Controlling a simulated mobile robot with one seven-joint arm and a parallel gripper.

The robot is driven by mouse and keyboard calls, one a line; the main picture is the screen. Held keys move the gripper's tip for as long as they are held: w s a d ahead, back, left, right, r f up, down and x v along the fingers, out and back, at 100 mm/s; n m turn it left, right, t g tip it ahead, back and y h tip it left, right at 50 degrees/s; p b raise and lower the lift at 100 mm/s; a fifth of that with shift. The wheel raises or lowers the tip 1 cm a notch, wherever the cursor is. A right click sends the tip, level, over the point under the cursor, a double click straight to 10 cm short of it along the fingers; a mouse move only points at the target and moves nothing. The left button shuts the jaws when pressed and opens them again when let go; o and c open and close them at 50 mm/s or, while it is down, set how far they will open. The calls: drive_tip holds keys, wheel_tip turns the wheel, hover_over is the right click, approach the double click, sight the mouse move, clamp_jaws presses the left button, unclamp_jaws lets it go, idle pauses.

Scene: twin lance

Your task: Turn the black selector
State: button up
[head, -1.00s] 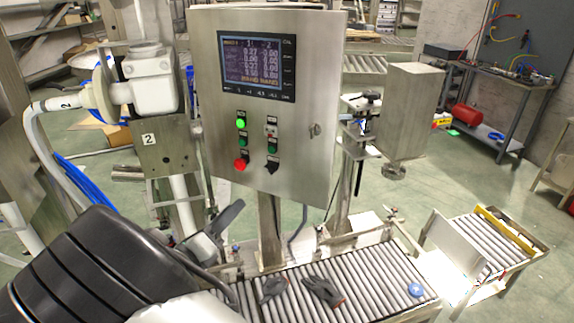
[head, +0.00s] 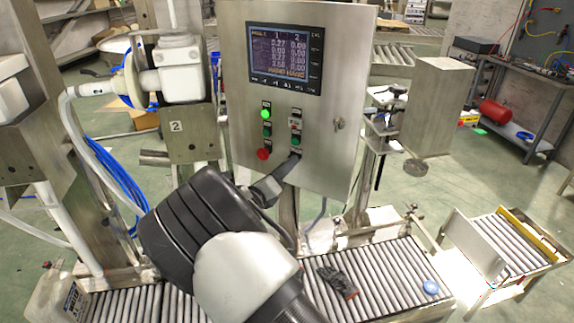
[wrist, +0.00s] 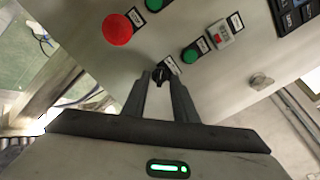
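The black selector (wrist: 160,74) is on the lower part of the steel control panel's door (head: 340,95). In the wrist view it shows between the tips of my gripper (wrist: 161,77). The two dark fingers stand apart with gaps beside the selector, so my gripper is open around or just in front of it; contact cannot be told. In the head view my gripper (head: 288,168) reaches up to the panel's lower edge and largely hides the selector.
A red button (wrist: 117,29) lies left of the selector. Green buttons (wrist: 189,55) and a small grey switch (wrist: 220,34) are close by. The door latch (head: 339,124) juts out at right. A roller conveyor (head: 390,275) with a dark glove (head: 337,281) runs below.

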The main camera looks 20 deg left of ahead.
drive_tip(key=shift+w, duration=0.3)
clamp_jaws()
